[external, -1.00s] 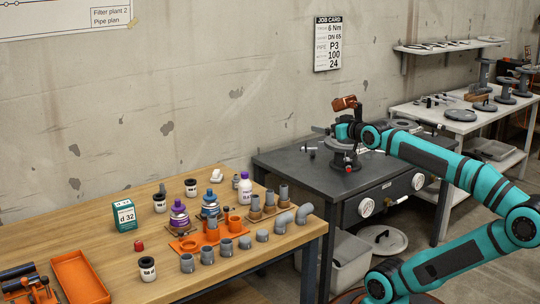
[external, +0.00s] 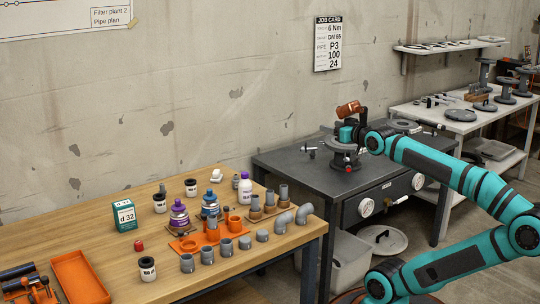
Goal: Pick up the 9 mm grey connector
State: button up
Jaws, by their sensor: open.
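Several short grey pipe connectors stand in a row near the front edge of the wooden table, among them a grey connector (external: 187,263) at the left end, another (external: 226,248) in the middle and a smaller one (external: 262,236) further right. Grey elbows (external: 303,214) lie at the right end. No size marking is legible, so I cannot tell which is 9 mm. My gripper (external: 336,134) is over the dark workbench (external: 285,165), well to the right of and behind the connectors. It is open; its fingers are small and partly hidden by the wrist.
Orange fittings (external: 212,232), purple-labelled bottles (external: 245,189), black-and-white pots (external: 147,268) and a green d 32 box (external: 124,215) crowd the wooden table (external: 90,235). An orange tray (external: 80,277) is at front left. A round grey flange (external: 344,160) sits on the workbench below my gripper.

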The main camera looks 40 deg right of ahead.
jog(key=n+g, duration=0.3)
jog(key=g, duration=1.4)
send_over(236, 175)
notch_tip(236, 175, down, 14)
jog(key=f, duration=1.1)
jog(key=shift+w+d, duration=0.1)
jog(key=shift+w, duration=0.1)
jog(key=shift+s+f, duration=0.2)
jog(key=shift+f, duration=2.55)
jog(key=shift+c, duration=0.5)
